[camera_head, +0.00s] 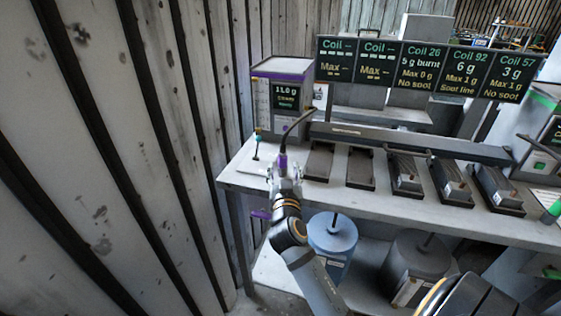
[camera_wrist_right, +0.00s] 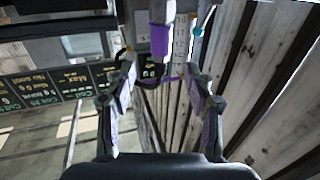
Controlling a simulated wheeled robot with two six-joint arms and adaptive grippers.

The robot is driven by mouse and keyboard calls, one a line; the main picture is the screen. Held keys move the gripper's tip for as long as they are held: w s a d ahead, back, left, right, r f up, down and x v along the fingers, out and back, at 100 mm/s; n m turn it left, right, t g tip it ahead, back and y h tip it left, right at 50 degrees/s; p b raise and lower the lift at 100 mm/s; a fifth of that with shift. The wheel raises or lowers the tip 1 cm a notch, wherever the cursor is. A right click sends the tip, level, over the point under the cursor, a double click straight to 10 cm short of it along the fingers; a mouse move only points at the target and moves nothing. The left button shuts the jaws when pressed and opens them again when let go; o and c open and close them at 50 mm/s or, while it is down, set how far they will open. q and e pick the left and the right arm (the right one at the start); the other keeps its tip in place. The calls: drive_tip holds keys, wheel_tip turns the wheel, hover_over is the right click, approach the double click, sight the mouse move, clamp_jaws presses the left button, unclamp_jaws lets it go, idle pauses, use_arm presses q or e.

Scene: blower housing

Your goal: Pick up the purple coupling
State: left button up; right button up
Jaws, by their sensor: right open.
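The purple coupling (camera_head: 283,161) shows as a small purple piece at the lower end of a curved black hose, at the left end of the bench. In the right wrist view the purple coupling (camera_wrist_right: 159,39) hangs near the top middle, between the lines of the fingers and apparently just beyond their tips. My right gripper (camera_head: 284,172) is right by the coupling and partly hides it. In the wrist view the right gripper (camera_wrist_right: 161,68) has its fingers wide apart, with nothing clasped. My left gripper is not in view.
A purple-topped meter box (camera_head: 262,97) reading 11.0 g stands behind the coupling. Several dark trays (camera_head: 361,168) line the bench (camera_head: 335,197) to the right, below coil displays (camera_head: 420,67). A blue canister (camera_head: 332,240) and a grey one stand below. A plank wall (camera_head: 110,150) closes the left.

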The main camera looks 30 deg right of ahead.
sight(283, 161)
drive_tip(key=x, duration=0.2)
drive_tip(key=shift+w+d+f, duration=0.15)
drive_tip(key=shift+w+f, duration=0.15)
drive_tip(key=shift+w+r, duration=0.15)
drive_tip(key=x, duration=0.3)
drive_tip(key=f+p+x, duration=0.1)
drive_tip(key=shift+w+d, duration=0.2)
drive_tip(key=shift+w, duration=0.15)
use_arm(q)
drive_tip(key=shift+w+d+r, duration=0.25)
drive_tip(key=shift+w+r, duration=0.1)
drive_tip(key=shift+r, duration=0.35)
use_arm(e)
drive_tip(key=shift+s+r, duration=0.15)
drive_tip(key=shift+a, duration=0.1)
drive_tip(key=shift+c, duration=0.6)
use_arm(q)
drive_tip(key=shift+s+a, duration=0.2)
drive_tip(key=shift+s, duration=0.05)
use_arm(e)
clamp_jaws()
